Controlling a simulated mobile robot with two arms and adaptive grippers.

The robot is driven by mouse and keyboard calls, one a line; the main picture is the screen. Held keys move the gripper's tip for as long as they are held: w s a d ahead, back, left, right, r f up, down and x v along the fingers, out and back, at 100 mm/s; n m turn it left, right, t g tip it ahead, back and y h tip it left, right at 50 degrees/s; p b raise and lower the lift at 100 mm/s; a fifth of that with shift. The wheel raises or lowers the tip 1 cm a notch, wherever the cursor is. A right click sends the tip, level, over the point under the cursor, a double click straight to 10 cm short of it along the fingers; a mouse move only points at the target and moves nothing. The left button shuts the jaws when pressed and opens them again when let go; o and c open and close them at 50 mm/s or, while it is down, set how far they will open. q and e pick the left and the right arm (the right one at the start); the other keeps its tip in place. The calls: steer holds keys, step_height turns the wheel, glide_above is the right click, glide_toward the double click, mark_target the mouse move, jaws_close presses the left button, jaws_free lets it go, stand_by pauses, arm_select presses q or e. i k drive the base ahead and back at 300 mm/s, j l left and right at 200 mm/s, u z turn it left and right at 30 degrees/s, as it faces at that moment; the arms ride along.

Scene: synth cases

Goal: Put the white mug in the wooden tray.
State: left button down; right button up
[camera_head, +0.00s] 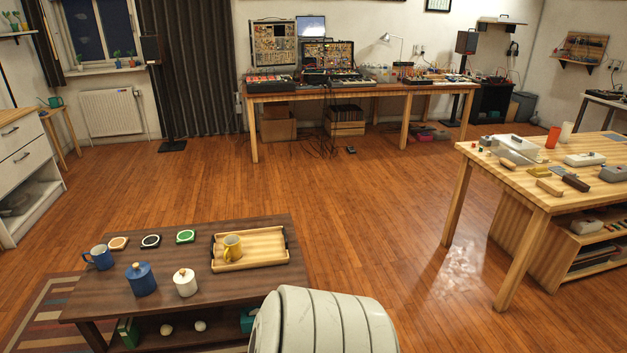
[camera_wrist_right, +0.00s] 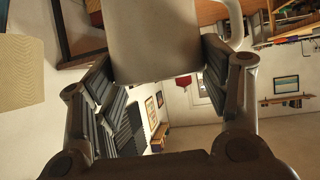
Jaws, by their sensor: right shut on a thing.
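The white mug (camera_wrist_right: 152,30) fills the upper middle of the right wrist view, its handle at the right. My right gripper (camera_wrist_right: 158,55) is shut on the mug, one finger on each side. Neither the mug nor the right gripper can be made out in the head view. The wooden tray (camera_head: 265,258), with dark handles, lies at the right end of the low dark table (camera_head: 200,304). My left gripper is not in view.
Left of the tray on the low table are a blue mug (camera_head: 101,257), a blue lidded jar (camera_head: 140,279), a white lidded jar (camera_head: 185,282) and three coasters, one being green (camera_head: 185,237). A cluttered wooden table (camera_head: 500,178) stands at the right. Open floor lies between.

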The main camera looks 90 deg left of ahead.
mark_target(261, 248)
steer(key=j+u, duration=0.15)
steer(key=u, duration=0.3)
steer(key=k+j+u, duration=0.1)
steer(key=u, duration=0.35)
steer(key=j+u, duration=0.25)
steer(key=u, duration=0.15)
steer(key=j+u, duration=0.2)
steer(key=u, duration=0.25)
